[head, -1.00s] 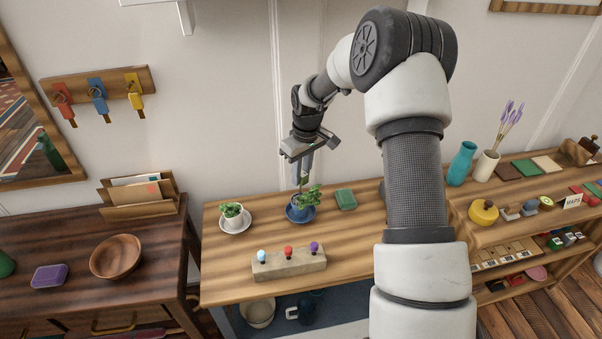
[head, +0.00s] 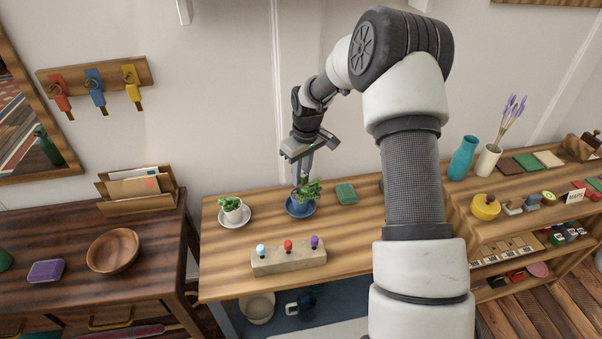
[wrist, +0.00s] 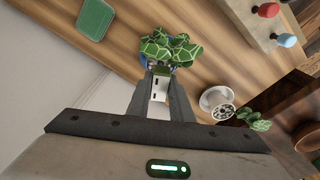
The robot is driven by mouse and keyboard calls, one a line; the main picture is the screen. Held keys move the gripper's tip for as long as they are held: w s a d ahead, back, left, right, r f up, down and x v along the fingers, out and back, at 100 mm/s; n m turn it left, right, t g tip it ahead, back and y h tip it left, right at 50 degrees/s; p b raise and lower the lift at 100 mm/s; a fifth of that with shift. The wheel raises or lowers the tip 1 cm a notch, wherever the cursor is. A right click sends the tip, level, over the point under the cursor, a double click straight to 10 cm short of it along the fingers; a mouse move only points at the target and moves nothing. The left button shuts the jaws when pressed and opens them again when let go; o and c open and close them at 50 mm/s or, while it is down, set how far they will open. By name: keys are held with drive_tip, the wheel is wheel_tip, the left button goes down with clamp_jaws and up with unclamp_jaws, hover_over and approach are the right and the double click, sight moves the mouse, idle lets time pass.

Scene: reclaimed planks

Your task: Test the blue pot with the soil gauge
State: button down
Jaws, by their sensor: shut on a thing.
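The blue pot (head: 301,207) holds a leafy green plant (head: 311,189) and stands on a blue saucer on the wooden table. My gripper (head: 301,178) points down just above and behind the leaves. In the wrist view, my gripper (wrist: 160,90) is shut on a small pale body with dark slots, the soil gauge (wrist: 159,89). The plant's leaves (wrist: 170,50) cover the gauge's lower end and most of the pot, so I cannot tell whether it is in the soil.
A white pot (head: 233,212) with a plant stands on a white saucer to the left. In front is a stone-like block (head: 289,262) with light blue, red and purple knobs. Bare tabletop surrounds them.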

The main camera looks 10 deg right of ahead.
drive_tip(key=shift+f+b, duration=0.7)
drive_tip(key=shift+f, duration=0.5)
drive_tip(key=c, duration=1.5)
unclamp_jaws()
drive_tip(key=shift+r, duration=0.1)
drive_tip(key=r, duration=0.5)
drive_tip(key=s+r+p, duration=0.1)
drive_tip(key=r, duration=0.5)
drive_tip(key=d+r, duration=0.1)
drive_tip(key=r, duration=0.5)
drive_tip(key=shift+s+r, duration=0.1)
drive_tip(key=shift+s, duration=0.3)
